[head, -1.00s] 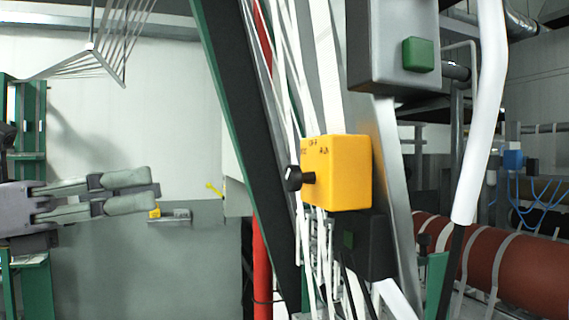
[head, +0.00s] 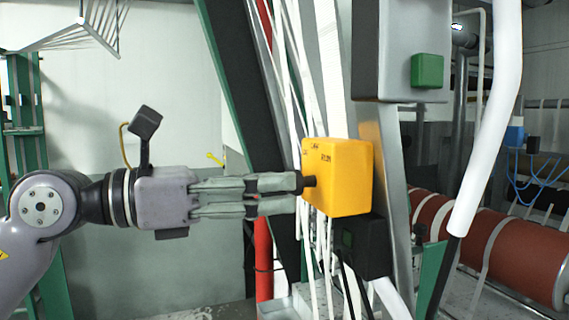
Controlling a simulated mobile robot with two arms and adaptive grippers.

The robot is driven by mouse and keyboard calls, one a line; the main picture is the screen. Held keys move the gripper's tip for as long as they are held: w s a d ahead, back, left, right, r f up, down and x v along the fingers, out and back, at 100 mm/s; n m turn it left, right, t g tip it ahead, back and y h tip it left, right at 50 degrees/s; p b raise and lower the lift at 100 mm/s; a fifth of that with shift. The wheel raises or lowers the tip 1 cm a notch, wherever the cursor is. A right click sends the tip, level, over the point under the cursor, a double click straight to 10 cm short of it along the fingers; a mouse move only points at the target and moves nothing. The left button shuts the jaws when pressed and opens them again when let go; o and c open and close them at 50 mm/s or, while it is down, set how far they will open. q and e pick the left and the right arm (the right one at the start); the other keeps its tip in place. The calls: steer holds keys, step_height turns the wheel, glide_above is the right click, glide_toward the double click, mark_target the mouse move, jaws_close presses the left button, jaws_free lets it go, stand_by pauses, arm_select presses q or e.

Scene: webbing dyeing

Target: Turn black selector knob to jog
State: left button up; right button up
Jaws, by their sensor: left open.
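The yellow selector box (head: 345,180) is fixed beside the metal post, with small dark lettering on its upper front. Its black selector knob (head: 309,181) sticks out on the left face and is partly hidden by my fingers. My left gripper (head: 298,193) comes in level from the left, its fingertips right at the knob. Its fingers are apart, one above the other; I cannot tell whether they touch the knob. The lettering is too small to read surely, so the knob's setting cannot be told. My right gripper is not in view.
White webbing strands (head: 322,70) hang close behind and around the box. A grey box with a green button (head: 427,71) is above right, and a black box (head: 363,246) is just below. A white tube (head: 487,130) slants down at the right. Open floor lies at lower left.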

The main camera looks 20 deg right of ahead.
mark_target(301, 182)
arm_select(q)
steer(key=d, duration=0.2)
steer(key=shift+d+p, duration=0.4)
steer(key=shift+w, duration=0.1)
steer(key=shift+c, duration=0.3)
jaws_close()
